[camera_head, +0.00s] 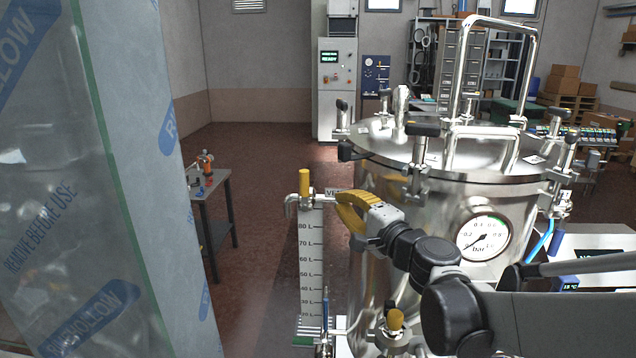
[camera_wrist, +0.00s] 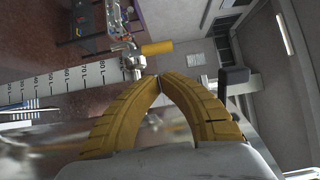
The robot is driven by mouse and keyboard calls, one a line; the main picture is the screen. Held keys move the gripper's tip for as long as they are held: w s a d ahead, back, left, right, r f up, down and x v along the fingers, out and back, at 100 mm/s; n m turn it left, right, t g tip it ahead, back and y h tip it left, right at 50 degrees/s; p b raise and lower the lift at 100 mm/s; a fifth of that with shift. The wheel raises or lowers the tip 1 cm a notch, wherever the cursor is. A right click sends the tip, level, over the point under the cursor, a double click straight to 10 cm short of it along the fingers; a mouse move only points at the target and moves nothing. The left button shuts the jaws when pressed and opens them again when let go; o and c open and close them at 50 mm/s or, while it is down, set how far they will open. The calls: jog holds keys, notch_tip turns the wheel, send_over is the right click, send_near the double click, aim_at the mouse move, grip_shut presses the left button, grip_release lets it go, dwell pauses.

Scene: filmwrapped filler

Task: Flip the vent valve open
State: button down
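The vent valve's yellow handle (camera_head: 304,182) stands upright on a small metal valve at the top of the litre scale, left of the steel tank. A label beside it, partly hidden by my gripper, begins with "VE". In the wrist view the yellow handle (camera_wrist: 157,47) lies sideways in the picture, just beyond my fingertips, with the metal valve body (camera_wrist: 131,63) at its left end. My gripper (camera_head: 341,205) has yellow fingers and is just right of the valve, apart from it. In the wrist view its fingertips (camera_wrist: 160,79) meet, with nothing visible between them.
The steel tank (camera_head: 400,260) with clamps, lid handles and a pressure gauge (camera_head: 483,234) stands close to my arm. The litre scale (camera_head: 310,262) hangs below the valve. A film-wrapped panel (camera_head: 110,180) fills the left. A small table (camera_head: 212,190) stands behind; floor between is clear.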

aim_at(305, 188)
jog(key=b+x, duration=0.1)
jog(key=x, duration=0.9)
